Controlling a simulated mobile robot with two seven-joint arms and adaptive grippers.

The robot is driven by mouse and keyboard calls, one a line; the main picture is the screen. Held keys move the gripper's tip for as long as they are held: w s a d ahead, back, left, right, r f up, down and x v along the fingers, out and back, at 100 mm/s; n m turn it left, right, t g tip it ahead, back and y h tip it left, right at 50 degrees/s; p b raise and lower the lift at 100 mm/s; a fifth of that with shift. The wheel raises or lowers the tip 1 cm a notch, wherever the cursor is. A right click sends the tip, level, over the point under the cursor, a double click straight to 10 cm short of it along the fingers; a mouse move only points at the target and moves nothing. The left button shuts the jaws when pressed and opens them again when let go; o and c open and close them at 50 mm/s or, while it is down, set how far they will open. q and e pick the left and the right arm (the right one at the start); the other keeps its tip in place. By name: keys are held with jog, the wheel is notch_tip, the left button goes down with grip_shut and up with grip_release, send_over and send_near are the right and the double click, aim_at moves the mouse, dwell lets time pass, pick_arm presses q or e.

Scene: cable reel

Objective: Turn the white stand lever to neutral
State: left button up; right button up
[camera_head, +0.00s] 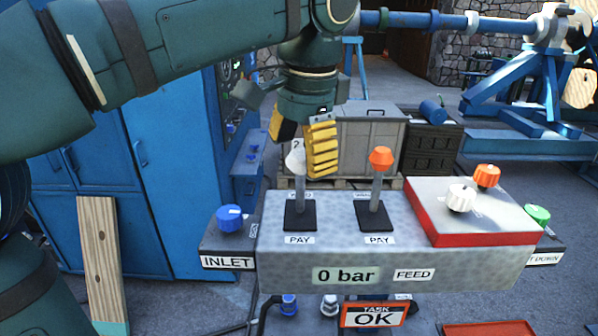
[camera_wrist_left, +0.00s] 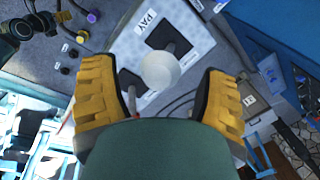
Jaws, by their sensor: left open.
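The white stand lever (camera_head: 298,165) stands on the left of the grey control console, in a black slot plate above a PAY label. Its shaft looks near upright. My left gripper (camera_head: 302,148) reaches down from above with its yellow fingers around the white knob. In the left wrist view, the round white knob (camera_wrist_left: 159,71) sits between the two spread yellow fingers, with gaps on both sides. My left gripper (camera_wrist_left: 160,95) is open and does not appear to touch the knob there. My right gripper is in neither view.
An orange-knobbed lever (camera_head: 380,160) stands close to the right. A red-edged box (camera_head: 470,215) with white and orange knobs is farther right. The console front (camera_head: 440,262) reads 0 bar and FEED. A blue button (camera_head: 229,217) is at the left, a green one (camera_head: 537,214) at the right.

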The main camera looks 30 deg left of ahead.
pick_arm(q)
jog(key=shift+w+a+f, duration=0.1)
jog(key=shift+a+f, duration=0.1)
jog(key=shift+f, duration=0.9)
grip_shut()
jog(key=shift+w+r, duration=0.1)
jog(key=shift+r, duration=0.05)
jog(key=w+p, duration=0.1)
jog(key=p, duration=0.2)
jog(key=w+a+r+g+p, duration=0.1)
jog(key=p, duration=0.2)
jog(key=w+a+g+h+p, duration=0.1)
jog(key=p, duration=0.2)
jog(key=shift+w+a+r, duration=0.15)
jog(key=shift+w+r, duration=0.1)
jog(key=shift+w, duration=0.1)
jog(key=shift+w+a+f+p, duration=0.15)
jog(key=shift+w+a+p, duration=0.3)
jog(key=shift+w, duration=0.2)
grip_release()
jog(key=shift+s, duration=0.1)
